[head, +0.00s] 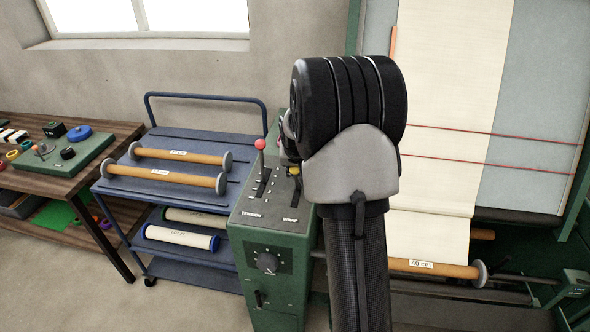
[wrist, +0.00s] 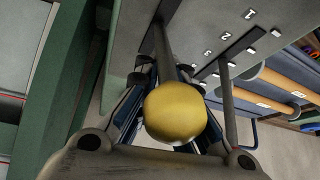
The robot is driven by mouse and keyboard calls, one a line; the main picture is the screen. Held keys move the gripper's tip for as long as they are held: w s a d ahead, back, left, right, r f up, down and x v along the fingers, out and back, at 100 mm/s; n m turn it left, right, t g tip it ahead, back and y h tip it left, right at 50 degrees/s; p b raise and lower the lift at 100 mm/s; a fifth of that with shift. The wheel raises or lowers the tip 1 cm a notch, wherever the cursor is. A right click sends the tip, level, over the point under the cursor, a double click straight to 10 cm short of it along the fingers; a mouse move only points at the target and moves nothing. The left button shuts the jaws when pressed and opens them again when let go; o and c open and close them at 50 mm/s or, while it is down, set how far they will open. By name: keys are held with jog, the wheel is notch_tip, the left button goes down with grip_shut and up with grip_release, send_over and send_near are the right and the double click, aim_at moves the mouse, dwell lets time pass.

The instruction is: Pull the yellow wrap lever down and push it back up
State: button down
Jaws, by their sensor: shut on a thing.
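The yellow wrap lever has a round yellow knob, large in the wrist view (wrist: 175,115), on a dark metal stem running up to a slot in the panel. In the head view a small part of the yellow knob (head: 294,170) shows beside my wrist, above the WRAP label. My gripper (wrist: 178,85) is shut on the lever, with one finger on each side of the stem just behind the knob. In the head view my arm hides most of the gripper and part of the slot, so the lever's exact position is hard to tell.
The red-knobbed TENSION lever (head: 260,145) stands close to the left on the green control box (head: 270,236). A blue cart (head: 196,103) with rollers is left of it. A machine with cream cloth (head: 435,120) and red lines stands to the right.

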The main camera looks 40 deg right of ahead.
jog(key=shift+s+a+f, duration=0.1)
jog(key=shift+s+f, duration=0.1)
jog(key=shift+s, duration=0.1)
jog(key=c, duration=1.7)
grip_release()
jog(key=shift+s+a+r, duration=0.15)
jog(key=shift+s+r, duration=0.05)
jog(key=shift+s, duration=0.1)
jog(key=shift+o, duration=0.2)
jog(key=shift+w, duration=0.1)
jog(key=shift+r, duration=0.15)
jog(key=shift+r, duration=0.3)
jog(key=v, duration=1.1)
jog(key=shift+a, duration=0.1)
